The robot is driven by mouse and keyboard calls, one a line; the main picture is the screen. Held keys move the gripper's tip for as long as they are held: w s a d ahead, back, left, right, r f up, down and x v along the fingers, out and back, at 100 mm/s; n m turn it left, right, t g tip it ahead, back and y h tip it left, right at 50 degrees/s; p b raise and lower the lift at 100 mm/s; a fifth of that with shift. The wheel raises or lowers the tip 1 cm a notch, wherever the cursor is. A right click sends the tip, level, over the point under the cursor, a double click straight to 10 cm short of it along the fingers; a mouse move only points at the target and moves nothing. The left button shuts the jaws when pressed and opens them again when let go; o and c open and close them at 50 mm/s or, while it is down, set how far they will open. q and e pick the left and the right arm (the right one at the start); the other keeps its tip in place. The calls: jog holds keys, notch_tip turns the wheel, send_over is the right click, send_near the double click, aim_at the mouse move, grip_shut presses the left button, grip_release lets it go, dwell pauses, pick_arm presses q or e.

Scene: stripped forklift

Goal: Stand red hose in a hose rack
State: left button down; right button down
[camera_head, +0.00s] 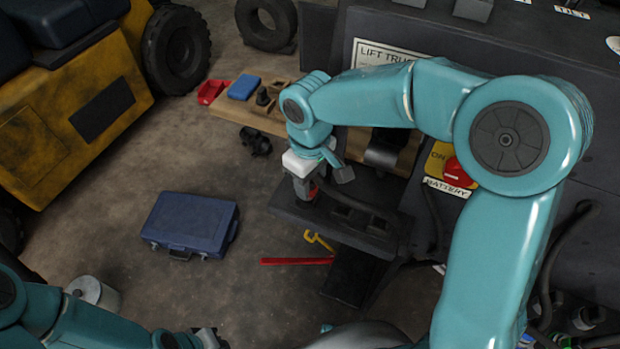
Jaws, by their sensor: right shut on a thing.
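My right gripper (318,172) reaches down from the teal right arm over a dark rack-like tray (285,206) in the middle of the view. It is shut on the red hose (312,191), of which only a small red and dark part shows below the jaws. The gripper hides most of the hose, and I cannot tell whether its lower end touches the tray. A dark curved piece (352,206) lies on the tray to the right of the hose. My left gripper (208,338) is partly cut off at the bottom edge, and its jaws are unclear.
A blue case (190,224) lies on the floor at left. A red bar (296,261) and a yellow piece (318,241) are near the tray. A wooden board (262,122) with small parts stands behind. The dark forklift body with a red button (456,172) is at right.

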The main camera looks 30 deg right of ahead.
jog(key=shift+f+b, duration=0.35)
jog(key=shift+f, duration=0.15)
dwell(0.4)
jog(key=c, duration=0.6)
grip_release()
jog(key=shift+r, duration=0.1)
notch_tip(320, 180, up, 16)
jog(key=p, duration=0.1)
jog(key=shift+r+p, duration=0.15)
jog(key=shift+p, duration=0.15)
